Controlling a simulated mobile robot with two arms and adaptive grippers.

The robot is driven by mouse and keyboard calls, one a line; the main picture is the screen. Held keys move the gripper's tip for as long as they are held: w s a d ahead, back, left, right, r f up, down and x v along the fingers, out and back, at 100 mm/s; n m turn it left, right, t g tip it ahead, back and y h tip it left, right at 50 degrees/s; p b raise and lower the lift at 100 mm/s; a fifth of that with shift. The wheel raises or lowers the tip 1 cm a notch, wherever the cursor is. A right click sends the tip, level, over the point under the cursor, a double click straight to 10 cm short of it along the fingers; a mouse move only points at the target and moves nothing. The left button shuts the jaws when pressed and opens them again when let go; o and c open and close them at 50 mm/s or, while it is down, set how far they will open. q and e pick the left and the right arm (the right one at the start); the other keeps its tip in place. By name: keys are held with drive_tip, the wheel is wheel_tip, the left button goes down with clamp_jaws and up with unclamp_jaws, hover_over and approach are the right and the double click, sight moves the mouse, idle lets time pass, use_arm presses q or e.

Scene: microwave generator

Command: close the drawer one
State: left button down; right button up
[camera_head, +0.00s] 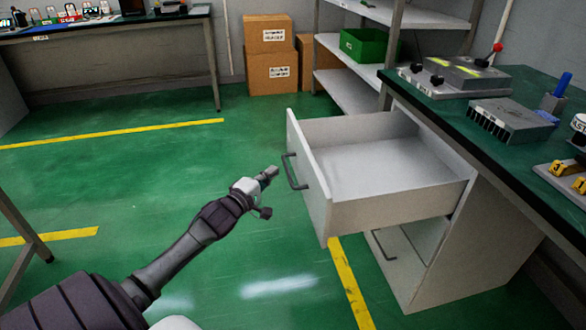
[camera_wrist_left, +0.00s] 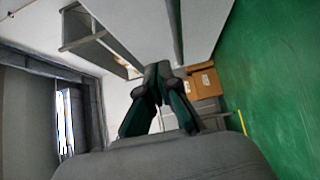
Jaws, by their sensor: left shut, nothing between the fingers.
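The drawer (camera_head: 395,170) is white, empty and pulled far out of the cabinet under the workbench. Its front panel (camera_head: 308,180) faces left and carries a dark grey handle (camera_head: 291,171). My left gripper (camera_head: 268,175) is shut and empty, just left of the handle, with a small gap to it in the head view. In the left wrist view my gripper's fingers (camera_wrist_left: 160,88) are together with nothing between them. My right gripper is not in view.
A lower drawer (camera_head: 405,250) sits in the same cabinet. The green workbench (camera_head: 500,135) holds grey equipment (camera_head: 455,75). Behind stand shelves with a green bin (camera_head: 364,45) and cardboard boxes (camera_head: 270,70). The green floor left of the drawer is clear.

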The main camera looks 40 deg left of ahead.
sight(300, 157)
use_arm(q)
drive_tip(key=w, duration=0.2)
drive_tip(key=w+d+b, duration=0.1)
drive_tip(key=w, duration=0.3)
drive_tip(key=shift+w+d, duration=0.25)
drive_tip(key=shift+w, duration=0.05)
drive_tip(key=shift+w+d+b, duration=0.3)
drive_tip(key=shift+w+d, duration=0.05)
drive_tip(key=shift+w, duration=0.05)
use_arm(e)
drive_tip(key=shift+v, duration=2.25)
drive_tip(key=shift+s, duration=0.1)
